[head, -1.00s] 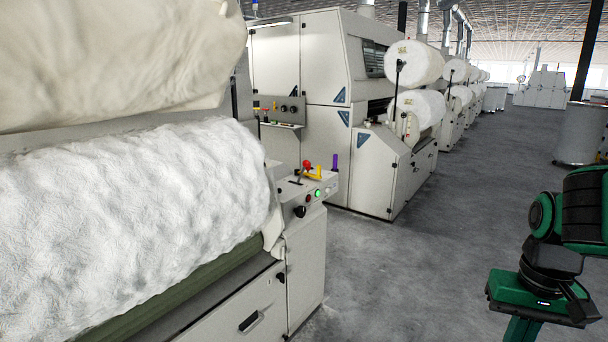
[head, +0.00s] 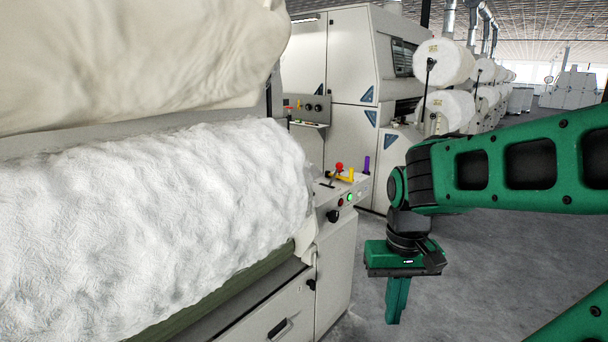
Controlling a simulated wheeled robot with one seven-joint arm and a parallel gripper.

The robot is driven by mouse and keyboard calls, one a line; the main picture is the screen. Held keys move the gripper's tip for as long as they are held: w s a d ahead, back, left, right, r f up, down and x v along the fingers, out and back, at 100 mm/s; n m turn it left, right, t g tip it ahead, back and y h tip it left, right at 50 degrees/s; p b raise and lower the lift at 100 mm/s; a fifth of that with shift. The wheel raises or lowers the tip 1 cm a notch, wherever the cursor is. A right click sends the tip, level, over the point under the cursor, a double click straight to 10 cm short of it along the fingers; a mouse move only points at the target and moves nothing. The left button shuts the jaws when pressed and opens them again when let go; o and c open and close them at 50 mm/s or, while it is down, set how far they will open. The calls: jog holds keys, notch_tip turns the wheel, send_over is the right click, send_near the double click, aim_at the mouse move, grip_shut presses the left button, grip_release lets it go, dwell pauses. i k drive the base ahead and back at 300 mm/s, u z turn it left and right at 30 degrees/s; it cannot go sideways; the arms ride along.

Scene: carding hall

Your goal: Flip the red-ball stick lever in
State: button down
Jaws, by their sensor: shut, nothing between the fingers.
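The red-ball stick lever (head: 338,168) stands on top of the control box at the end of the near machine. Its red ball is on top of a short dark stick that looks slightly tilted. My gripper (head: 397,318) points down over the aisle floor, to the right of and apart from the control box (head: 345,193). Its green fingers are shut together with nothing between them. Nothing hides the red ball.
A yellow lever (head: 350,175) and a purple post (head: 366,165) stand close beside the red-ball lever. A green button (head: 349,199) and a black knob (head: 333,216) are on the box's front. A white fibre roll (head: 150,225) fills the left. The grey floor (head: 480,265) is clear.

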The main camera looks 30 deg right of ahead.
aim_at(339, 165)
jog(key=z, duration=0.15)
jog(key=i, duration=0.85)
jog(key=z, duration=0.5)
